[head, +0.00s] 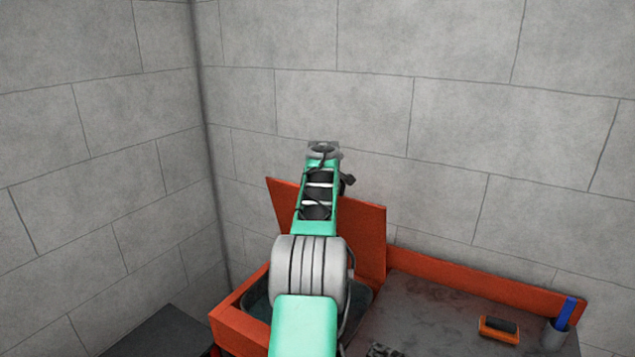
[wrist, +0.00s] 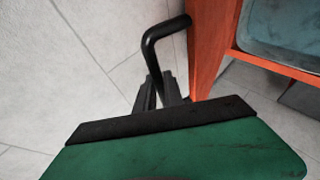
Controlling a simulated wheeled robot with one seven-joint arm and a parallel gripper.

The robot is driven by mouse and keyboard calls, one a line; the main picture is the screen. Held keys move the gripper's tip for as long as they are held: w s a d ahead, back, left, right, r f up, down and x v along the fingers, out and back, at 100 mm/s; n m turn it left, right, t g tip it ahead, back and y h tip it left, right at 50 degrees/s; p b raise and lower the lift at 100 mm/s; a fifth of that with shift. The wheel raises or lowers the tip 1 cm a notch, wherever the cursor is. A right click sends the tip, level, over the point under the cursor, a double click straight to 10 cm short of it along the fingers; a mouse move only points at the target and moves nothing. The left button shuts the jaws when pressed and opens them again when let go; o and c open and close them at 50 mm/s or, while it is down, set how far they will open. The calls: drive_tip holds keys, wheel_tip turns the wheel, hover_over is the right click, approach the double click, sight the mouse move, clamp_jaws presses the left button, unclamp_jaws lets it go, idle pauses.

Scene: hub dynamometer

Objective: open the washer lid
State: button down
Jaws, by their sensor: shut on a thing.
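The washer lid (head: 363,235) is an orange-red panel standing raised, close to upright, at the back of the orange-red washer (head: 238,324). My arm crosses in front of the lid and hides its middle. In the wrist view the lid (wrist: 206,45) shows as an orange panel with a bent black bar handle (wrist: 151,50) on its face. My gripper (wrist: 158,90) is shut on the lower end of this handle. In the head view my fingers and the handle cannot be made out clearly. The washer's grey-blue basin (wrist: 285,25) lies open beside the lid.
A grey worktop (head: 420,315) with an orange back rail (head: 480,277) extends right. It bears an orange brush (head: 498,329) and a grey cup (head: 555,335) holding a blue item. Block walls (head: 470,110) stand close behind and left. A dark surface (head: 165,335) lies lower left.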

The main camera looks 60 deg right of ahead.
drive_tip(key=shift+w+d+r+y, duration=0.15)
drive_tip(key=shift+d+y, duration=0.35)
drive_tip(key=shift+d, duration=0.75)
drive_tip(key=c, duration=1.6)
unclamp_jaws()
drive_tip(key=shift+w, duration=0.1)
drive_tip(key=shift+o, duration=0.7)
drive_tip(key=shift+d, duration=0.1)
drive_tip(key=b+v, duration=0.3)
drive_tip(key=v, duration=0.4)
drive_tip(key=shift+b, duration=0.35)
drive_tip(key=shift+s+a+r, duration=0.2)
drive_tip(key=shift+s+a, duration=0.05)
drive_tip(key=shift+a, duration=0.05)
